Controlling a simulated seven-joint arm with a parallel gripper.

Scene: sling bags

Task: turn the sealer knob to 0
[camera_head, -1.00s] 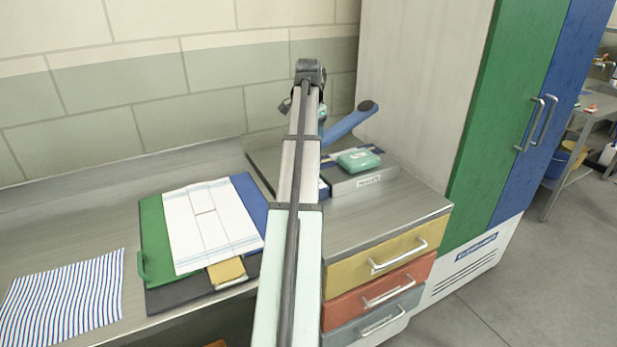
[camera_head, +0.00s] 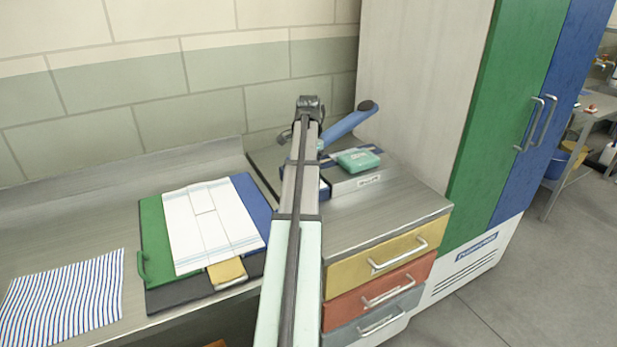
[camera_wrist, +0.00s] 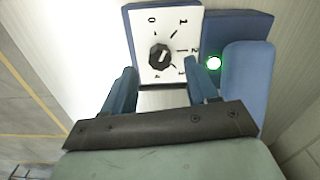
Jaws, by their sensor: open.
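The sealer knob (camera_wrist: 159,56) is black with a white pointer mark, on a white dial plate (camera_wrist: 147,19) in the wrist view. Marks 0, 1, 2 and 3 are printed around it, with 0 at the upper left. The pointer's exact setting is hard to read. My gripper (camera_wrist: 157,84) is open, its two blue fingers apart, just short of the knob and not touching it. The sealer's blue lever arm (camera_head: 345,126) shows in the head view behind my arm. The knob and gripper jaws are hidden there.
A green light (camera_wrist: 214,63) glows right of the dial, beside a blue part of the sealer. In the head view a teal packet (camera_head: 359,160) lies on the sealer. A folded white cloth (camera_head: 210,225) and a striped cloth (camera_head: 65,298) lie to the left.

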